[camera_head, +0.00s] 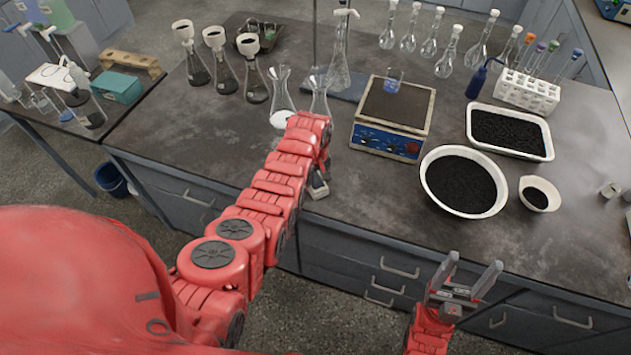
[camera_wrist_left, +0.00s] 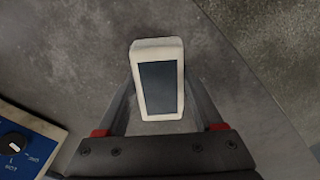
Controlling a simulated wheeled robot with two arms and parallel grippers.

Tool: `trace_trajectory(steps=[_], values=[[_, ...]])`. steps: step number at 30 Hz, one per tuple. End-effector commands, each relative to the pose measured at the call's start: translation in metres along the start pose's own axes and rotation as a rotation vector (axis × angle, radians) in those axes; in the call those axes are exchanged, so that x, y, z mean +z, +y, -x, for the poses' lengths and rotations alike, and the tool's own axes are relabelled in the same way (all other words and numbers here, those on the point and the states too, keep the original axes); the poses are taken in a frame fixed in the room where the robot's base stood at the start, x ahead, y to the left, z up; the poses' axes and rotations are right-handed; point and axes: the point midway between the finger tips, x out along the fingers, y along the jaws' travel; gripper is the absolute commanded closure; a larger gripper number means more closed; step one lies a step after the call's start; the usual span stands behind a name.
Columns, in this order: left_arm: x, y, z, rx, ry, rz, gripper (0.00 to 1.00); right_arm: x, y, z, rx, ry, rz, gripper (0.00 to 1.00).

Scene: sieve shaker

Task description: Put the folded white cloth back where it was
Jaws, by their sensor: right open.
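My left gripper (camera_wrist_left: 160,85) points down near the front edge of the bench. Its fingers lie on both sides of a small white block with a dark panel (camera_wrist_left: 160,88), close to its sides. I cannot tell whether they press on it. In the head view this block (camera_head: 318,189) shows just below the gripper, partly hidden by my arm. It looks more like a device than cloth. A flat white piece (camera_head: 52,77) on the left side table may be the folded cloth, but it is too small to tell. My right gripper (camera_head: 474,277) is open and empty in front of the drawers.
A blue-fronted balance (camera_head: 391,141) stands right of the left gripper. A bowl of dark grains (camera_head: 428,190), a tray (camera_head: 545,150) and a small bowl (camera_head: 538,205) fill the right. Several flasks with funnels (camera_head: 223,75) stand at the back left. The bench's left front is clear.

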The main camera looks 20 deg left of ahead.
Motion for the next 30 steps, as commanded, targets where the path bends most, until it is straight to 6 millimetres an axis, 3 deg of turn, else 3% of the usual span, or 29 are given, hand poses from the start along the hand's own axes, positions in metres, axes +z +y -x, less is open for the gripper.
trace_trajectory(steps=[1,3,4,18,23,30], values=[[0.0,0.0,0.0,0.001,0.0,0.0,0.16,0.0,0.0,0.0,0.0,0.0,0.0,0.33],[0.0,0.0,0.0,0.001,0.0,0.0,0.04,0.0,0.0,0.0,0.0,0.0,0.0,0.33],[0.0,0.0,0.0,0.001,0.0,0.0,0.02,0.0,0.0,0.0,0.0,0.0,0.0,0.33],[0.0,0.001,0.006,0.001,0.001,0.0,0.02,0.0,0.0,-0.001,0.0,0.0,0.0,0.33],[0.0,0.0,0.02,0.002,0.001,0.0,0.02,0.001,0.0,0.005,0.0,0.0,0.0,0.33],[-0.001,0.002,0.06,0.006,0.006,-0.001,0.02,0.004,-0.001,0.025,0.0,0.0,0.0,0.33]])
